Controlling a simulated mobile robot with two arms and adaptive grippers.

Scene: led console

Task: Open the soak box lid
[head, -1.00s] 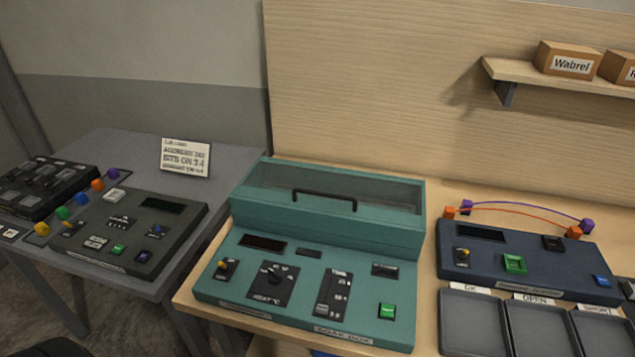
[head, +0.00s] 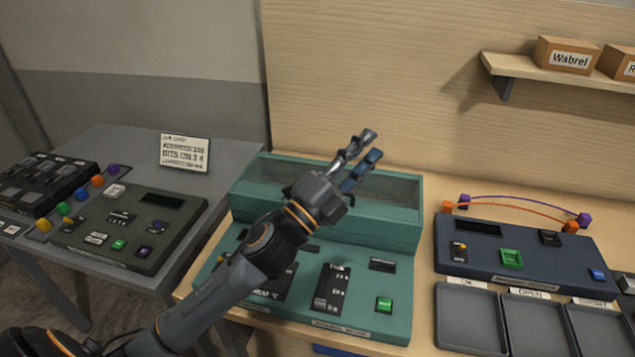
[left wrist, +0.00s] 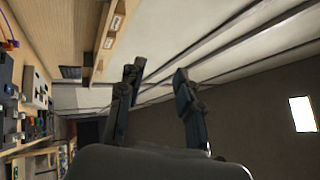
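The soak box (head: 396,283) is a teal console with knobs, a slider and a green button on its sloped front. Its lid (head: 398,192), a teal frame with a clear pane, looks closed at the back of the box. The dark lid handle seen earlier is now hidden behind my left arm. My left gripper (head: 364,158) is above the lid, its fingers pointing up and to the right. Its two fingers stand apart with nothing between them, as the left wrist view (left wrist: 158,88) also shows. My right gripper is not in view.
A dark console (head: 128,227) sits on the grey table at left, with a note card (head: 185,153) behind it. A navy console (head: 530,261) with wires stands at right, behind grey trays (head: 475,320). A shelf with boxes (head: 566,55) is at upper right.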

